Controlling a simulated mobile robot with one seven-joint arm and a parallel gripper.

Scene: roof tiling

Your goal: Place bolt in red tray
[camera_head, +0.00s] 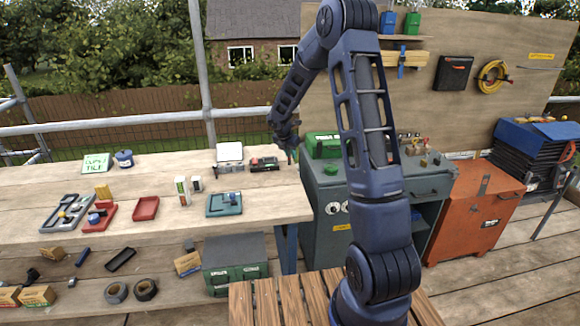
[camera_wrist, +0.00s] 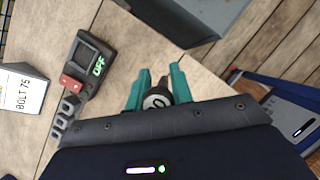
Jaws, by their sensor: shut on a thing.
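My gripper (camera_wrist: 158,90) has teal fingers shut on a bolt, whose round grey head (camera_wrist: 156,100) shows between them in the wrist view. In the head view my gripper (camera_head: 290,152) is at the right end of the bench; the bolt is too small to make out there. An empty red tray (camera_head: 146,208) lies on the bench at left, well away from my gripper. Another red tray (camera_head: 106,222) beside it holds a blue item.
A teal tray (camera_head: 214,211), small upright boxes (camera_head: 182,190) and a grey tray (camera_head: 48,225) share the bench. A dark cabinet (camera_head: 345,188) adjoins at right.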

